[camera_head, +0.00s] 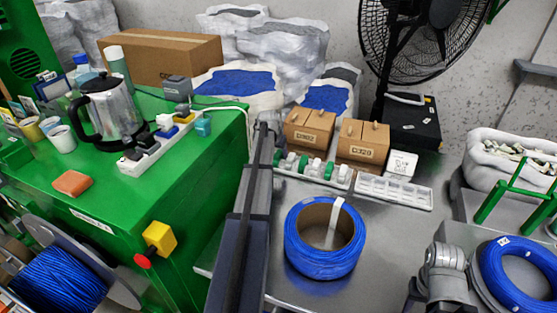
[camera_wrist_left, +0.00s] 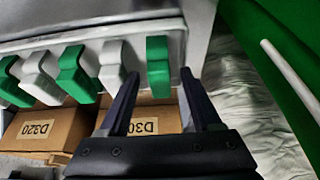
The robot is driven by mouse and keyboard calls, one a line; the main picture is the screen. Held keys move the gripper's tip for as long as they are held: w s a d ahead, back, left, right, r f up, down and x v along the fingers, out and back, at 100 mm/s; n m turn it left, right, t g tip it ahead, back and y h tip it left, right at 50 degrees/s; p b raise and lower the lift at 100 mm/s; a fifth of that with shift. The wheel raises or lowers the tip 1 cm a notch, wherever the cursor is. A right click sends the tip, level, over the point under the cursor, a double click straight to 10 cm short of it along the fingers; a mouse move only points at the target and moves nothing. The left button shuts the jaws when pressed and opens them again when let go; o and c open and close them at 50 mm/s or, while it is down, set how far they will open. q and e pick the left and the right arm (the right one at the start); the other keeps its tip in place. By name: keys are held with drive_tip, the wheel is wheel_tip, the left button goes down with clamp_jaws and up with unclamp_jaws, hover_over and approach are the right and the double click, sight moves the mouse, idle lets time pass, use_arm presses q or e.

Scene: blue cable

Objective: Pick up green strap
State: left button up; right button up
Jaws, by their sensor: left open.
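Green and white straps stand in a row in a grey tray (camera_head: 310,174). The end green strap (camera_wrist_left: 158,66) shows between the open fingers of my left gripper (camera_wrist_left: 159,75) in the left wrist view; I cannot tell whether they touch it. This strap is the leftmost one (camera_head: 279,158) in the head view. Other green straps (camera_wrist_left: 76,74) stand farther along the row, with white straps (camera_wrist_left: 111,66) between them. In the head view my left gripper (camera_head: 268,129) is beside the tray's left end, its fingers hard to make out. My right gripper is not in view.
Two cardboard boxes, D302 (camera_head: 308,132) and D320 (camera_head: 362,147), stand close behind the tray. A blue cable coil (camera_head: 323,262) lies in front of it. A white compartment tray (camera_head: 394,190) is to the right. The green workbench (camera_head: 190,165) is to the left.

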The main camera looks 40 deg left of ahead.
sight(278, 154)
use_arm(q)
drive_tip(key=shift+c, duration=0.3)
clamp_jaws()
drive_tip(key=shift+r, duration=0.1)
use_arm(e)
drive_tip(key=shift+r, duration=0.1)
use_arm(q)
wheel_tip(278, 154, up, 10)
drive_tip(key=p, duration=1)
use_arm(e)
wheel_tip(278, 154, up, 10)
use_arm(q)
drive_tip(key=shift+s, duration=0.1)
